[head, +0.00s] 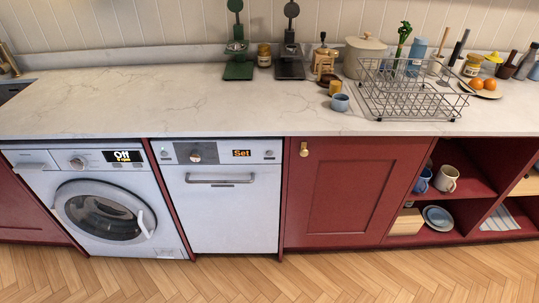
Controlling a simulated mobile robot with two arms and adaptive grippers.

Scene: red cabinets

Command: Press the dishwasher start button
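The white dishwasher (226,222) stands under the counter between the washing machine and a red cabinet door, with its door shut. A horizontal bar handle (220,180) runs across its upper front. Its control strip has a round knob (196,153) at the left and a dark display (242,153) reading "Set" in orange. A small round button (269,154) sits right of the display; I cannot tell its label. Neither of my grippers shows in the head view.
A washing machine (106,201) with display "Off" stands left. The marble counter (140,103) above has a wire dish rack (412,92), two cups, a pot and other items at the right. The wooden floor (250,281) in front is clear.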

